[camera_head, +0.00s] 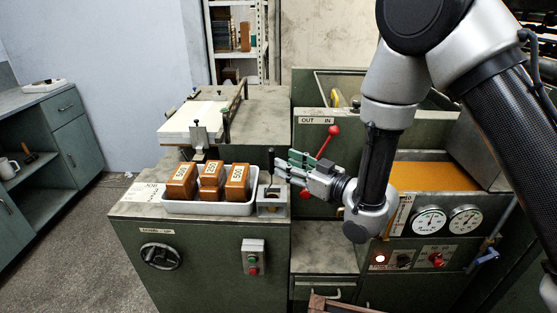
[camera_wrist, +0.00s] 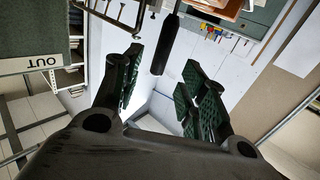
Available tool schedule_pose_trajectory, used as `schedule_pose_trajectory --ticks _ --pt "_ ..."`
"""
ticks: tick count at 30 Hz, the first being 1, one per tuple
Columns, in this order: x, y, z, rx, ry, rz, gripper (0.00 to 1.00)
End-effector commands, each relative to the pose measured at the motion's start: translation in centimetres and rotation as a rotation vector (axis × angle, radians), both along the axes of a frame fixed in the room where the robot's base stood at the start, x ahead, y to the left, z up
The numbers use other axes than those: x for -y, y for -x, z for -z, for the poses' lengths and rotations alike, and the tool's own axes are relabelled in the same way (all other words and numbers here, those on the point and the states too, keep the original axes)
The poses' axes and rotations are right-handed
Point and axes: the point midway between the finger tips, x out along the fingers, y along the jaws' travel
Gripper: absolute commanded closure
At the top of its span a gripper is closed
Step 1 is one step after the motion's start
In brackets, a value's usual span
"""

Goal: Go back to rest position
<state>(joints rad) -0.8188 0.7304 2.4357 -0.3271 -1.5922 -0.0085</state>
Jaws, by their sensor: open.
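My gripper (camera_head: 286,168) is open and empty in the head view, pointing left above the right end of the green machine's left worktop. Its green-padded fingers also show spread apart in the wrist view (camera_wrist: 165,92), with nothing between them. A dark upright handle (camera_head: 270,160) stands just left of the fingertips, in a small grey holder (camera_head: 272,203). A dark rod-like handle (camera_wrist: 166,45) also shows beyond the fingers in the wrist view.
A lever with a red knob (camera_head: 333,130) stands close behind my gripper. Gauges (camera_head: 430,221) are at right. Open floor (camera_head: 95,240) lies at left.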

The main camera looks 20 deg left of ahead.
Motion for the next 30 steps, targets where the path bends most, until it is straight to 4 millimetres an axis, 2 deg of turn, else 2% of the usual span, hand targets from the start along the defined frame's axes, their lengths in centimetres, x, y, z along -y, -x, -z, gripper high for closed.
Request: schedule_pose_trajectory --ticks 4,16,20,23,25,26,27,29,30 --pt "1.0 0.4 0.0 -0.001 0.000 0.000 0.58" --pt "1.1 0.5 0.0 0.000 0.000 0.000 0.58" --pt "2.0 -0.9 -0.9 0.000 0.031 0.033 0.58" --pt "4.6 -3.8 -2.8 -0.010 0.108 0.111 0.58" --pt "7.8 -6.2 -4.6 -0.032 0.186 0.194 0.58" --pt "9.5 -7.2 -5.3 -0.047 0.223 0.234 0.58" --pt "12.1 -8.3 -6.4 -0.072 0.271 0.292 0.58" --pt "16.2 -9.5 -7.8 -0.119 0.341 0.375 0.58" --pt "19.0 -9.8 -8.8 -0.153 0.382 0.431 0.58"
